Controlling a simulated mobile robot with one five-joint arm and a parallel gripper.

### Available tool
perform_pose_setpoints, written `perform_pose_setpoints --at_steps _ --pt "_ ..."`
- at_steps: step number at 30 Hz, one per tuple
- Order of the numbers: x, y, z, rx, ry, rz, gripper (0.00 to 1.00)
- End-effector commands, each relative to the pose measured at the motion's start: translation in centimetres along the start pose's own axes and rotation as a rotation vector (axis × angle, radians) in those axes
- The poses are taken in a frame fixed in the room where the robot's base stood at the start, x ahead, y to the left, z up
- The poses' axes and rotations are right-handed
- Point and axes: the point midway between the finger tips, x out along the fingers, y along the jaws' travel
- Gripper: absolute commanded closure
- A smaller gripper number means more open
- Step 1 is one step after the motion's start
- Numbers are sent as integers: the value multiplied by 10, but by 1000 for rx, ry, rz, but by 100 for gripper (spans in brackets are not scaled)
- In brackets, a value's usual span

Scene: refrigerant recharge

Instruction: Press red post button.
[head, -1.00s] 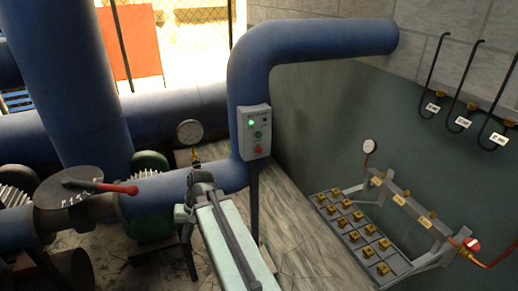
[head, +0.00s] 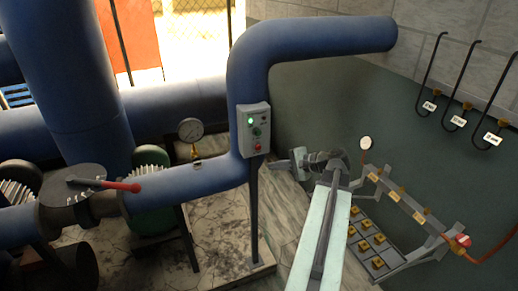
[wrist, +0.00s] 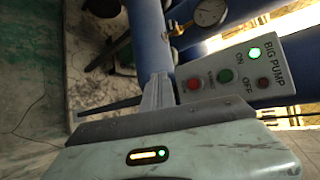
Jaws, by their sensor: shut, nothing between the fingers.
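The grey control box on the post (head: 253,131) has a lit green lamp at its top, a green button in the middle and a red button (head: 258,147) near its lower end. In the wrist view the box shows sideways, labelled BIG PUMP, with the red button (wrist: 194,84) at its left end. My gripper (wrist: 160,80) is shut and empty, its fingers just left of that red button in the wrist view. They look apart from it. In the head view my gripper's pale body (head: 298,162) is right of and slightly below the box, facing left; its fingertips are hard to make out.
The thick blue pipe (head: 243,75) bends behind the box. A pressure gauge (head: 190,130) and a red-handled valve (head: 115,186) stand to the left. A rack with brass fittings (head: 400,195) lies right of my arm. Hooks hang on the wall.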

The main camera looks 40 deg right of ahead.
Motion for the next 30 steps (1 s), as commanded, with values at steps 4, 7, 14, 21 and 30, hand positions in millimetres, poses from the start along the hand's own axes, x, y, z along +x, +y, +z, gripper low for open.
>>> perform_pose_setpoints --at_steps 4,7,14,21,30 --pt "1 -1 0 -1 -1 1 100" --pt "4 -3 -3 -1 -1 2 100" --pt "22 -15 -16 -2 -2 3 100" --pt "47 -34 -34 -3 -3 3 100" --pt "63 -45 -44 -2 -2 3 100"
